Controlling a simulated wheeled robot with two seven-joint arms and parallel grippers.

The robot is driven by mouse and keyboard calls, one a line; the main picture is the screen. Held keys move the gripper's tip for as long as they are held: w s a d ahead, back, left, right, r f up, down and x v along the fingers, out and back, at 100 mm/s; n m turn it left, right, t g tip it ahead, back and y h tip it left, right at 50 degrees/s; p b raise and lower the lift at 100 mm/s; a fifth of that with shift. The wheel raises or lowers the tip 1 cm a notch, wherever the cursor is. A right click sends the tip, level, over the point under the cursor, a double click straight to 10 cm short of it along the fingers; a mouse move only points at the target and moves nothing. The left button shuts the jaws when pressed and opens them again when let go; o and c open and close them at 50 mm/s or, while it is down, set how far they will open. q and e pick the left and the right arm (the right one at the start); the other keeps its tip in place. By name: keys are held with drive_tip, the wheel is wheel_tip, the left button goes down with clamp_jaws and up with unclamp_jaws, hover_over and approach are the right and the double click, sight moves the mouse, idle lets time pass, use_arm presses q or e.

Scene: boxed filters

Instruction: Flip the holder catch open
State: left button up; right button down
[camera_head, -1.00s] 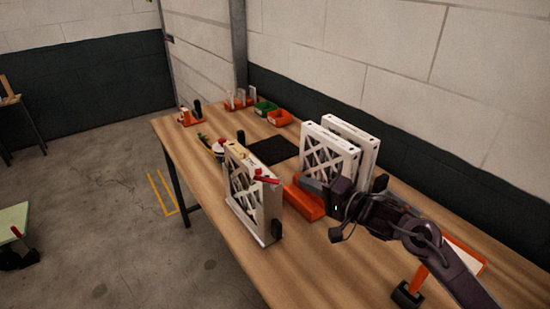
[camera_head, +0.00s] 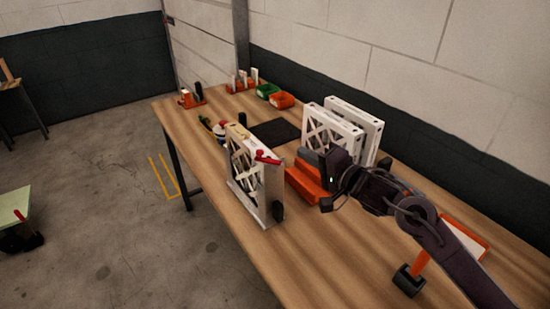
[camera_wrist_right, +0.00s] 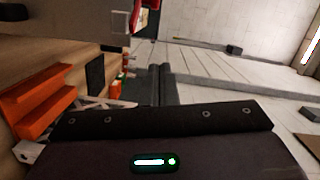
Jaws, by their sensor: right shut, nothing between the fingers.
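The holder, a white upright frame around a lattice filter (camera_head: 241,166), stands near the table's front edge in the head view. Its red catch (camera_head: 267,157) lies across the top of its right end and looks nearly level. Whether it is latched is too small to tell. My right gripper (camera_head: 309,156) is to the right of the catch, apart from it, pointing left with its fingers together and empty. The closed dark fingers also show in the right wrist view (camera_wrist_right: 160,84). Something red and white, probably the holder, shows at that view's top. My left gripper is out of view.
An orange stepped block (camera_head: 307,181) sits right of the holder. White boxed filters (camera_head: 345,127) stand behind it. A black mat (camera_head: 273,131), green bin (camera_head: 267,90) and orange bin (camera_head: 281,100) lie farther back.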

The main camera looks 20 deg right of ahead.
sight(275, 161)
drive_tip(key=w+a+b, duration=0.1)
drive_tip(key=w+b, duration=0.1)
drive_tip(key=w+a+f+b, duration=0.1)
drive_tip(key=w+a, duration=0.1)
drive_tip(key=w+a+b, duration=0.1)
drive_tip(key=a+b, duration=0.1)
drive_tip(key=shift+w+a+f+b, duration=0.15)
drive_tip(key=shift+w+f+b, duration=0.1)
drive_tip(key=shift+w+b, duration=0.15)
drive_tip(key=shift+s+a+r, duration=0.1)
drive_tip(key=shift+s+a, duration=0.05)
drive_tip(key=shift+a, duration=0.35)
